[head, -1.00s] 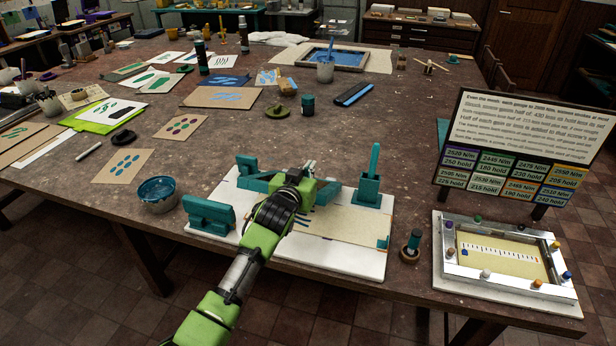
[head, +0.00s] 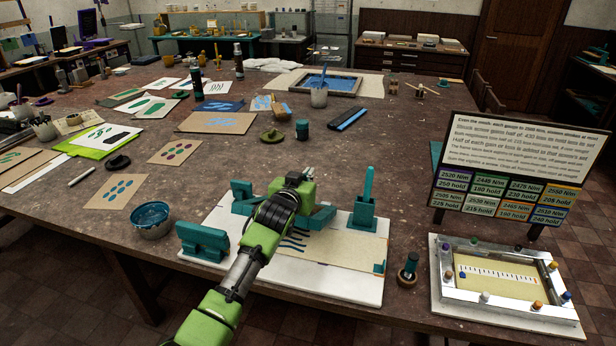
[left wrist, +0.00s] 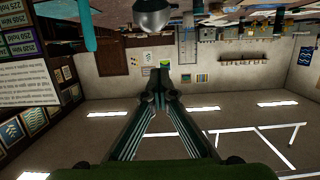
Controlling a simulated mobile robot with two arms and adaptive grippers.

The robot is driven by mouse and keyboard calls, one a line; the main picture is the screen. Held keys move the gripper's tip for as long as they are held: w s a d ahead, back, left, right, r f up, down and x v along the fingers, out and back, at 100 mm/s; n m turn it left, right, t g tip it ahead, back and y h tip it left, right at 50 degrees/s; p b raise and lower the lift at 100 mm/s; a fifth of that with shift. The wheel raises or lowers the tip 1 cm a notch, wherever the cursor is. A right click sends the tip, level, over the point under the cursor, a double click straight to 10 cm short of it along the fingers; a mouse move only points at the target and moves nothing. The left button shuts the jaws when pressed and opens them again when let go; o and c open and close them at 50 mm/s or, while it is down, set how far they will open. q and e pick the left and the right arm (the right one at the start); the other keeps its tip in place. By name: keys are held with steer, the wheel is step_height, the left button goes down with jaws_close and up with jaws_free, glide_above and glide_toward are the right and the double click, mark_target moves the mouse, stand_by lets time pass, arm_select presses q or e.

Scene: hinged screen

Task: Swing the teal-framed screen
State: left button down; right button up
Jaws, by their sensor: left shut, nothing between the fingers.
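Teal frame parts show in the head view on a white board at the table's front edge: a block at the back left (head: 243,204) and a slanting bar (head: 320,218) right of my arm. I cannot tell how far the screen is raised, since my arm covers its middle. A cream sheet with dark blue strokes (head: 292,242) lies on the board. My left gripper (head: 302,183) is above the board's back part; its fingertips are hidden there. In the left wrist view it is shut and empty (left wrist: 159,88). My right gripper is not in view.
A teal block (head: 203,241) sits at the board's left, and a teal upright (head: 368,190) stands at its right. A blue bowl (head: 151,219) is left of the board. A sign (head: 510,165) and a silver-framed tray (head: 500,280) stand at right.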

arm_select(q)
steer(key=w+d+r+b, duration=0.2)
steer(key=w+r+b, duration=0.1)
steer(key=w+r, duration=0.2)
steer(key=shift+w+r, duration=0.3)
steer(key=shift+w, duration=0.25)
steer(key=c, duration=2.4)
jaws_free()
steer(key=shift+o, duration=0.2)
steer(key=shift+s, duration=0.15)
